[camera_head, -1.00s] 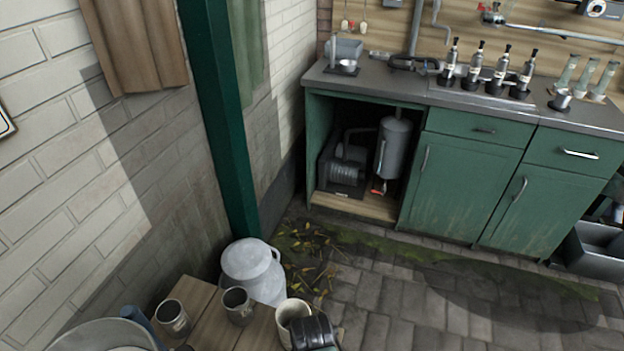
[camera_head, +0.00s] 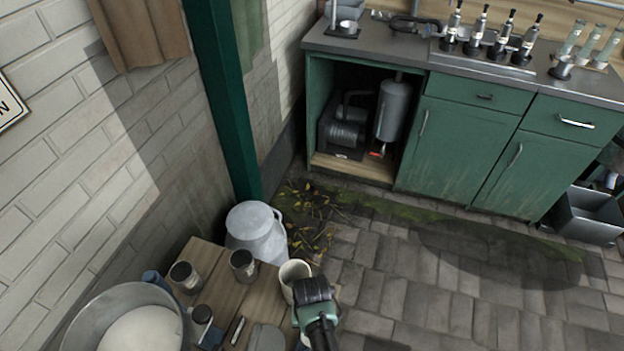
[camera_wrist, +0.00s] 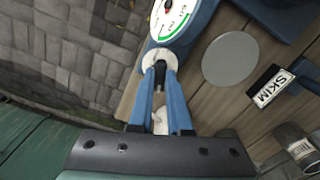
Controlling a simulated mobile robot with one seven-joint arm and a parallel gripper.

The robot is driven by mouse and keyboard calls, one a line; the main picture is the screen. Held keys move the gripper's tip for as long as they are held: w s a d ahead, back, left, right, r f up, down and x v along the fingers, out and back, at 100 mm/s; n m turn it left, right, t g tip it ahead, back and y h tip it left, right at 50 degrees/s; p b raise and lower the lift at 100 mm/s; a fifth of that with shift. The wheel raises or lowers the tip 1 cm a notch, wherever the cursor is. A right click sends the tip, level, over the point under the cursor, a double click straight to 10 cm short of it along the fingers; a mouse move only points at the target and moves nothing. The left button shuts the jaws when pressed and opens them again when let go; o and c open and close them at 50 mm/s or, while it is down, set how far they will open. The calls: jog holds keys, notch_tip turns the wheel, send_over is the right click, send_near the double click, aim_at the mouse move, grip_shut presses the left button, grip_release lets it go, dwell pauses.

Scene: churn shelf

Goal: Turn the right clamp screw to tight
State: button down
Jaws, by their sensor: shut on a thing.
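In the wrist view, the two blue fingers of my gripper (camera_wrist: 161,74) are closed around a small dark stem, which I take to be the clamp screw (camera_wrist: 160,87). A pale round disc (camera_wrist: 158,55) sits right at the fingertips. A white dial (camera_wrist: 180,17) with a green arc and small lettering lies just beyond on a blue body; its lettering is too small to read surely. I cannot tell from the picture whether this is the right screw of a pair. In the head view, only my green and black wrist shows over the bench; fingers and screw are hidden.
A SKIM label (camera_wrist: 271,86) and grey disc (camera_wrist: 230,58) lie nearby. A milk can (camera_head: 257,232) stands behind. Paved floor at right is clear.

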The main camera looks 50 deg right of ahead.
jog(key=shift+m+p, duration=0.55)
jog(key=shift+m, duration=1.45)
jog(key=c, duration=0.9)
grip_release()
jog(key=shift+o, duration=0.2)
jog(key=shift+r, duration=0.1)
notch_tip(320, 180, up, 13)
jog(key=p, duration=0.2)
